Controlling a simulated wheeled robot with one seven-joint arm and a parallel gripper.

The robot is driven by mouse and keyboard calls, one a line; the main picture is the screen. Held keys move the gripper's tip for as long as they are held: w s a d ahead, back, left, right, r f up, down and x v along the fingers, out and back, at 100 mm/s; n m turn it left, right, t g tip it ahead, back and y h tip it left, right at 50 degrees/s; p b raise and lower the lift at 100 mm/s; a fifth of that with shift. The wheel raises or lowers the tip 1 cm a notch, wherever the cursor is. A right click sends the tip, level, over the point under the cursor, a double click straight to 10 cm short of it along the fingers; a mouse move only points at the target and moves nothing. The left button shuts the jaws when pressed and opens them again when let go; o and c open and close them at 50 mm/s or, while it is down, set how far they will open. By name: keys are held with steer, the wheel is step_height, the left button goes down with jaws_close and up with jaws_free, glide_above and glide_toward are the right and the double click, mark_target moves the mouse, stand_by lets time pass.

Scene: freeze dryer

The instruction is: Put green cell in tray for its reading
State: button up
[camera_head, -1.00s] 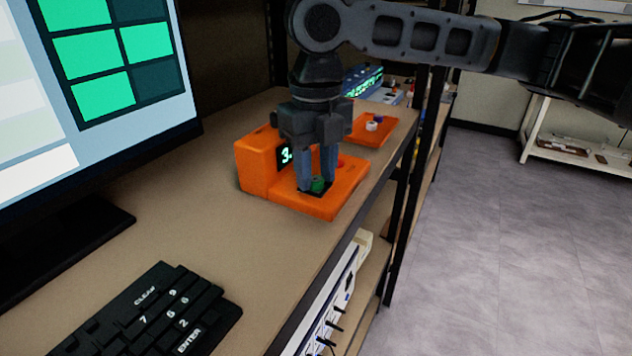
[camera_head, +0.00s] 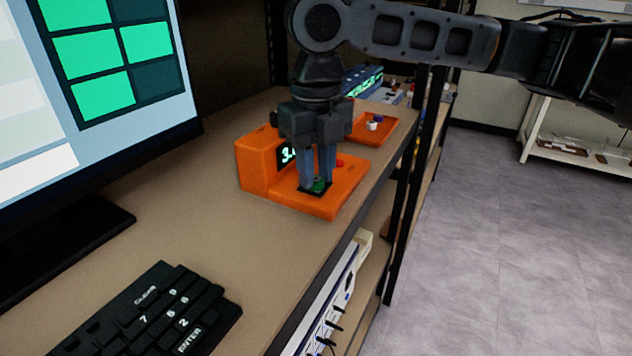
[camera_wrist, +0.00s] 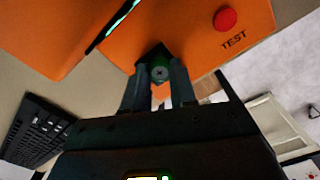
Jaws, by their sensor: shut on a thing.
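The green cell (camera_head: 319,184) is at the dark square recess (camera_head: 314,192) of the orange tester (camera_head: 262,168), low between the fingers of my gripper (camera_head: 318,181). In the wrist view the cell (camera_wrist: 159,72) shows its round end between the two fingertips (camera_wrist: 159,88), and my gripper is shut on it. The fingers point down at the tester's base. How deep the cell sits in the recess is hidden. The tester's lit display (camera_head: 286,154) is partly covered by my gripper and reads "3." with more digits. A red button (camera_wrist: 225,19) marked TEST is beside the recess.
An orange tray (camera_head: 384,133) with small white and blue items stands behind the tester. A monitor (camera_head: 110,100) and a black keypad (camera_head: 150,315) are on the bench at left. The bench's right edge is close to the tester; the bench before it is clear.

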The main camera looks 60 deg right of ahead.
mark_target(316, 178)
steer(key=shift+r, duration=0.15)
steer(key=shift+r+p, duration=2.2)
steer(key=shift+r, duration=0.15)
steer(key=shift+d, duration=0.1)
